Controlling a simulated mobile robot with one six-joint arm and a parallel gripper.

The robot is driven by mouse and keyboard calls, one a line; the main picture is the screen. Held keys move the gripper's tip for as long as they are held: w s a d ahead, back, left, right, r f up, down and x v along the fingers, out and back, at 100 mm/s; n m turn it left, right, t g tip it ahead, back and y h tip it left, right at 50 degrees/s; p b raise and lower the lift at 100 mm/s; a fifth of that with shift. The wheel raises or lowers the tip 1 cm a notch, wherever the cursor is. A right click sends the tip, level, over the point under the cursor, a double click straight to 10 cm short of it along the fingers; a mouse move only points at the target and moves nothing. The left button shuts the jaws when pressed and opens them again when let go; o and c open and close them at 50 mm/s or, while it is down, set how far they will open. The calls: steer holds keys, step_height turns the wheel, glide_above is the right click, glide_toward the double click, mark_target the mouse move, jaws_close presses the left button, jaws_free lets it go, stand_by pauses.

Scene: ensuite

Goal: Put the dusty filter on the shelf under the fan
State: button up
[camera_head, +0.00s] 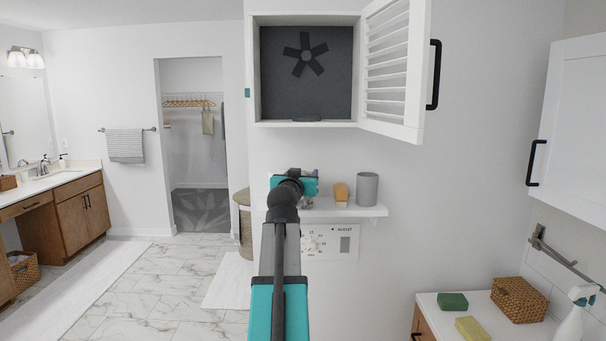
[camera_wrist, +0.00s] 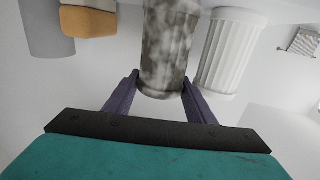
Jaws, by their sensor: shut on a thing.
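The dusty filter (camera_wrist: 168,45) is a grey, mottled cylinder in the wrist view. My gripper (camera_wrist: 162,80) is shut on it, with a finger on each side. A clean white ribbed filter (camera_wrist: 230,50) stands close beside it. In the head view, my arm hides most of the gripper and the filters at the left part of the white shelf (camera_head: 345,211). The black fan (camera_head: 305,54) is in an open wall box above the shelf. I cannot tell whether the dusty filter touches the shelf.
A tan block-like item (camera_head: 341,194) and a grey cup (camera_head: 367,188) stand on the shelf to the right. The louvered door (camera_head: 389,65) hangs open at upper right. A dial panel (camera_head: 330,242) is below the shelf. A counter with sponges and a basket (camera_head: 518,299) is lower right.

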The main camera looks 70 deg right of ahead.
steer(key=shift+f, duration=0.2)
steer(key=o, duration=0.8)
steer(key=shift+r, duration=0.25)
steer(key=shift+a+f, duration=0.1)
steer(key=shift+a, duration=0.3)
steer(key=shift+s+a+b, duration=0.35)
steer(key=shift+a+b, duration=0.2)
steer(key=shift+a, duration=1.3)
steer(key=shift+s+a+b, duration=0.35)
steer(key=shift+a+b, duration=0.25)
steer(key=shift+a, duration=1.2)
steer(key=shift+s+a+b, duration=0.35)
steer(key=shift+a+b, duration=0.2)
steer(key=shift+a, duration=1.3)
